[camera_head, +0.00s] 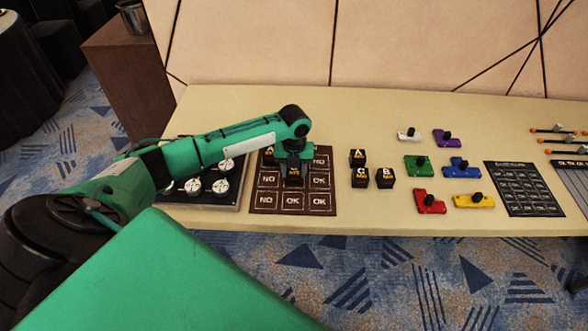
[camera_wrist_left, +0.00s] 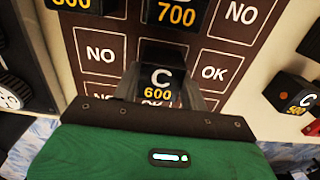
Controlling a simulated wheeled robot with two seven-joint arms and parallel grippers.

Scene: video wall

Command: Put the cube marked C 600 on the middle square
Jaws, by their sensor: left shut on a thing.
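The C 600 cube (camera_wrist_left: 160,84), black with a white letter and yellow number, is between the fingers of my left gripper (camera_head: 293,168). In the head view the cube (camera_head: 293,181) is over the middle square of the brown grid mat (camera_head: 264,209). In the left wrist view a NO square lies to its left and an OK square to its right. The gripper (camera_wrist_left: 160,92) points down and is shut on the cube. I cannot tell whether the cube's underside touches the mat. My right gripper is not in view.
A cube marked 700 (camera_wrist_left: 176,12) and one marked 600 (camera_wrist_left: 70,4) sit on the mat's far row. Cubes A (camera_head: 357,158), C (camera_head: 360,178) and B (camera_head: 385,179) stand right of the mat. A dark tray (camera_head: 208,201) lies left; coloured knobbed pieces (camera_head: 430,203) lie further right.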

